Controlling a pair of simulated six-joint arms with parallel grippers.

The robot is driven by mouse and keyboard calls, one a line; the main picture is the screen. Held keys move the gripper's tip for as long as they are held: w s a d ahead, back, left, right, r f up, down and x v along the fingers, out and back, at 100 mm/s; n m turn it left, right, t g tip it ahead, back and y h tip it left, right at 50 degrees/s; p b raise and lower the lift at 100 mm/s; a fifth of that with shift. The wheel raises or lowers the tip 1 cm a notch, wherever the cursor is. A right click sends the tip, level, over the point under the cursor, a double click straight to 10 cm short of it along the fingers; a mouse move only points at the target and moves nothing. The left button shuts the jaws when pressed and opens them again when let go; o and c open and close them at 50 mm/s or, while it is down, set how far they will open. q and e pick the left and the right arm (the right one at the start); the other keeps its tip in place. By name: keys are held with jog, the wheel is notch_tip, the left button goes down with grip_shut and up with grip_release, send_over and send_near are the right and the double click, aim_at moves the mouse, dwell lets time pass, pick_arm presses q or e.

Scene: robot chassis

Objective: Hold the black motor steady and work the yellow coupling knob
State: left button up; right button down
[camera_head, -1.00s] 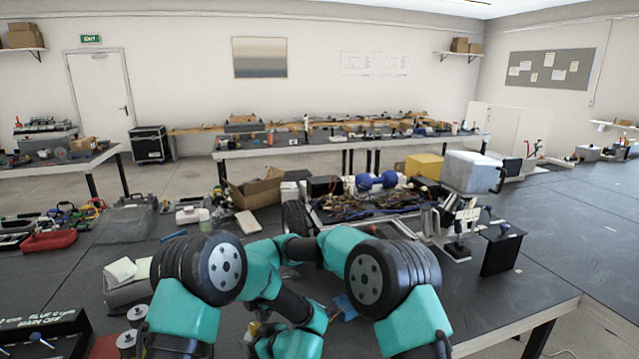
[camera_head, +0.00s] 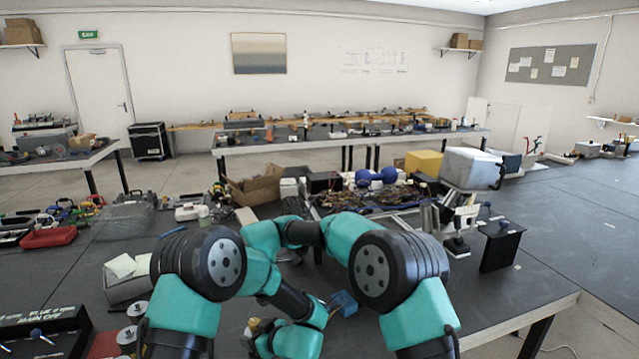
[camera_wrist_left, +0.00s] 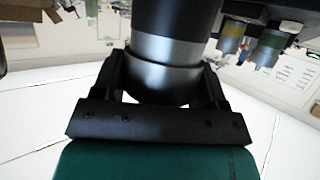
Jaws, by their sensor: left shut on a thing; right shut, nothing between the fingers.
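The black motor (camera_wrist_left: 175,75) is a thick black cylinder with a grey band, large in the left wrist view. My left gripper (camera_wrist_left: 163,85) is shut around it, one finger on each side. The motor's far end runs out of the top of that view. In the head view, my left arm bends low at the centre, and its jaws and the motor cannot be made out there. My right arm reaches across above it, and its fingers are hidden. A small yellow part (camera_head: 254,325) shows beside my left wrist; I cannot tell whether it is the coupling knob.
A small blue block (camera_head: 344,303) lies on the dark bench right of my left wrist. A tray of wiring (camera_head: 385,200) and a black upright plate (camera_head: 502,247) stand behind and right. A grey box with paper (camera_head: 125,278) stands left. The right bench is mostly clear.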

pick_arm(q)
jog(key=shift+f, duration=0.1)
pick_arm(e)
jog(key=shift+r, duration=0.4)
pick_arm(q)
jog(key=o, duration=1.6)
jog(key=shift+c, duration=0.4)
pick_arm(e)
jog(key=shift+a, duration=0.1)
pick_arm(q)
jog(key=shift+d, duration=0.1)
jog(key=shift+s+d, duration=0.95)
jog(key=shift+d, duration=0.4)
jog(key=shift+s+d, duration=0.95)
jog(key=shift+d, duration=0.35)
jog(key=shift+s+d, duration=0.95)
jog(key=shift+d, duration=0.4)
